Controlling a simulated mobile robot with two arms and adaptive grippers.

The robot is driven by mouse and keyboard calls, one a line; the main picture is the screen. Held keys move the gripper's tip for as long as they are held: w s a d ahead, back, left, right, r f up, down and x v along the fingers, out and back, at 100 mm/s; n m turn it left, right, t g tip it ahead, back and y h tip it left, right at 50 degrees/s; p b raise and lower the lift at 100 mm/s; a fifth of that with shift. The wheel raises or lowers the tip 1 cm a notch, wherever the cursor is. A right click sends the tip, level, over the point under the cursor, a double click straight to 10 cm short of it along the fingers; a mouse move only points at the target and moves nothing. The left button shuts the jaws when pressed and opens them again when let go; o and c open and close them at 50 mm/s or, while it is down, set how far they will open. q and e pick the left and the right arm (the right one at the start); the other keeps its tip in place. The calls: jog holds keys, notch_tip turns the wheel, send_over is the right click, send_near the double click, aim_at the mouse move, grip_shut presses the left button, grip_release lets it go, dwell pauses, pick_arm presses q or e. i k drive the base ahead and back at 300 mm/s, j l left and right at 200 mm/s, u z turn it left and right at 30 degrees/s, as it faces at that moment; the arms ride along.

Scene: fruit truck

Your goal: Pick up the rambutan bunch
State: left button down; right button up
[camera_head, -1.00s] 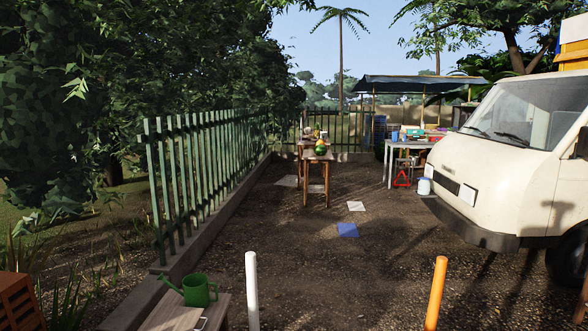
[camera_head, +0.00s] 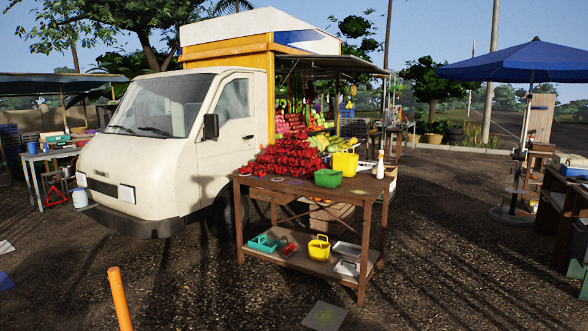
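A large heap of red fruit, which looks like the rambutan (camera_head: 290,157), lies on the left part of a wooden table (camera_head: 325,192) beside the cream truck. Single bunches cannot be told apart at this distance. A green basket (camera_head: 328,178), a yellow basket (camera_head: 345,163) and a white bottle (camera_head: 380,165) stand on the same tabletop, right of the heap. Neither of my grippers shows in the head view.
The cream truck (camera_head: 165,140) stands left of and behind the table. An orange post (camera_head: 119,300) rises in front at left. The table's lower shelf holds a teal crate (camera_head: 263,243) and a yellow basket (camera_head: 319,248). A blue umbrella (camera_head: 520,62) stands at right. Gravel in front is mostly clear.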

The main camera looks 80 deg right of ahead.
aim_at(262, 173)
jog(key=z, duration=2)
jog(key=i+l+z, duration=0.6)
jog(key=i+z, duration=0.2)
jog(key=i, duration=0.15)
jog(key=i+z, duration=0.4)
jog(key=i+j+z, duration=0.1)
jog(key=i+z, duration=0.3)
jog(key=i, duration=0.2)
jog(key=i+j+u, duration=0.1)
jog(key=i+u, duration=0.65)
jog(key=i+l+u, duration=0.15)
jog(key=i+u, duration=0.25)
jog(key=i+l+u, duration=0.4)
jog(key=i+j+u, duration=0.25)
jog(key=i+u, duration=0.15)
jog(key=i, duration=0.4)
jog(key=i+u, duration=0.4)
jog(key=i, duration=0.45)
